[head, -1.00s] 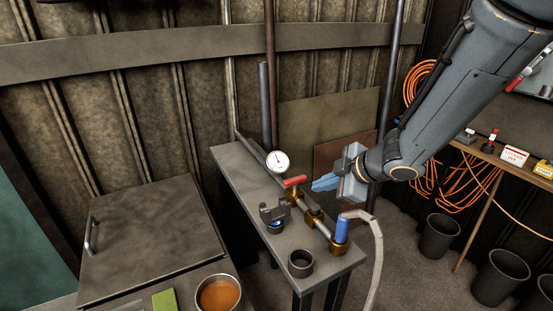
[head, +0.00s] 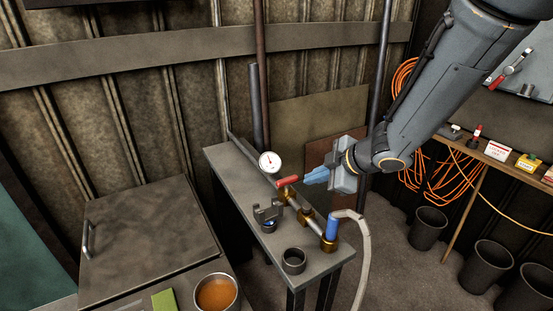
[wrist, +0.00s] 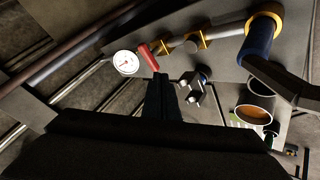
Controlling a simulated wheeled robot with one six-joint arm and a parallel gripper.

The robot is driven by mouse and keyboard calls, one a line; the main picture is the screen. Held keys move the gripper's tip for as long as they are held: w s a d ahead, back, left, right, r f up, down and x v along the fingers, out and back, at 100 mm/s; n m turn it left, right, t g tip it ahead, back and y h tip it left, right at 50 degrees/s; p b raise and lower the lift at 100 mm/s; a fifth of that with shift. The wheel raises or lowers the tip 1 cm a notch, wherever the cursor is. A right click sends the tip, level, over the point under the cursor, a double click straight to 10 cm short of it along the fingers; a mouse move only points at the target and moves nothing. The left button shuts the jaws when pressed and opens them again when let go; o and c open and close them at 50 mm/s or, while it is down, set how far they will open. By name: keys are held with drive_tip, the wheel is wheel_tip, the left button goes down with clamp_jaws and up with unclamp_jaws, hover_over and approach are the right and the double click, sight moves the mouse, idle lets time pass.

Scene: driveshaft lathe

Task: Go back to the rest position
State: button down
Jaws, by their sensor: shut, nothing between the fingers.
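My gripper (head: 305,179) is shut and empty, with its blue fingers pointing left above the narrow bench (head: 222,158). In the head view the fingertips appear beside the red handle (head: 288,182) of the pipe assembly; I cannot tell whether they touch. The wrist view shows the closed fingers (wrist: 161,84) as a dark shape just below the red handle (wrist: 148,57). A round white gauge (head: 269,162) stands left of the handle, and it also shows in the wrist view (wrist: 125,62).
A blue-sleeved fitting (head: 332,229) with a pale hose (head: 364,255) stands at the bench's right end. A dark cup (head: 293,261) and a bracket (head: 268,211) are on the bench. A shelf (head: 510,165) with small boxes and several bins (head: 427,228) are at right.

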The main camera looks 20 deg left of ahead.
drive_tip(key=d+f+m+t+h+b, duration=0.3)
drive_tip(key=d+m+h, duration=0.6)
drive_tip(key=d, duration=1.3)
drive_tip(key=s+d+f+m+g+b, duration=0.2)
drive_tip(key=s+d+m+g, duration=0.1)
drive_tip(key=s+m, duration=0.3)
drive_tip(key=s+d+f+m+g+y+b, duration=0.1)
drive_tip(key=s+d+f+m+g+b, duration=0.1)
drive_tip(key=s+d+m, duration=0.4)
drive_tip(key=s+f+g, duration=0.1)
drive_tip(key=s, duration=0.2)
drive_tip(key=shift+s+f, duration=0.15)
drive_tip(key=shift+s, duration=0.05)
